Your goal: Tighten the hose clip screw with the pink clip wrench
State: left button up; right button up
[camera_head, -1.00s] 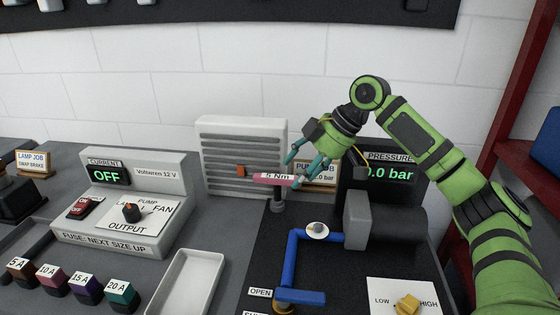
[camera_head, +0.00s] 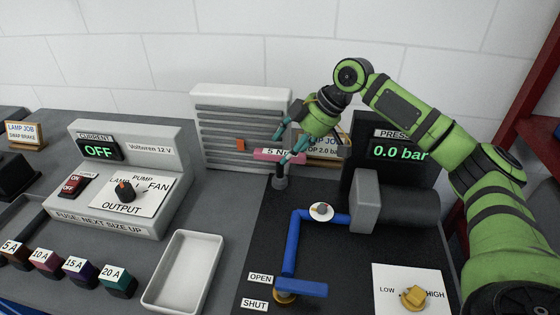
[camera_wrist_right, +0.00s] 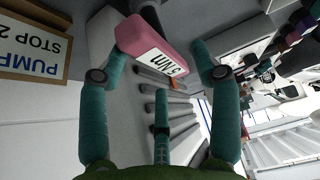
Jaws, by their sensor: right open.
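The pink clip wrench (camera_head: 268,154), marked 5 Nm, lies level atop a grey post (camera_head: 280,182) on the black mat. My right gripper (camera_head: 281,149) is open, with its teal fingers at the wrench. In the right wrist view the pink wrench (camera_wrist_right: 150,47) shows between the open fingers, nearer the left one. Whether a finger touches it I cannot tell. A pale round piece with a small grey top (camera_head: 321,211) sits on the blue hose (camera_head: 291,245); it may be the hose clip and screw. My left gripper is not in view.
A pressure display (camera_head: 399,152) reads 0.0 bar behind the grey pump (camera_head: 405,211). A blue valve handle (camera_head: 302,289) and yellow knob (camera_head: 413,297) are in front. A louvred grey box (camera_head: 240,95) and a sign stand close behind the gripper. A white tray (camera_head: 184,270) is left.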

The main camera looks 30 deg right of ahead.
aim_at(283, 151)
jog(key=p+x, duration=0.1)
jog(key=x, duration=0.2)
jog(key=shift+w+a+f, duration=0.15)
jog(key=shift+w+f, duration=0.05)
jog(key=shift+w, duration=0.1)
jog(key=shift+w+f, duration=0.1)
jog(key=shift+f, duration=0.15)
jog(key=c, duration=0.3)
grip_shut()
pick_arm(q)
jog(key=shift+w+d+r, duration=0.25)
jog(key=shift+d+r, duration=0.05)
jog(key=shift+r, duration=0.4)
pick_arm(e)
jog(key=shift+r, duration=0.1)
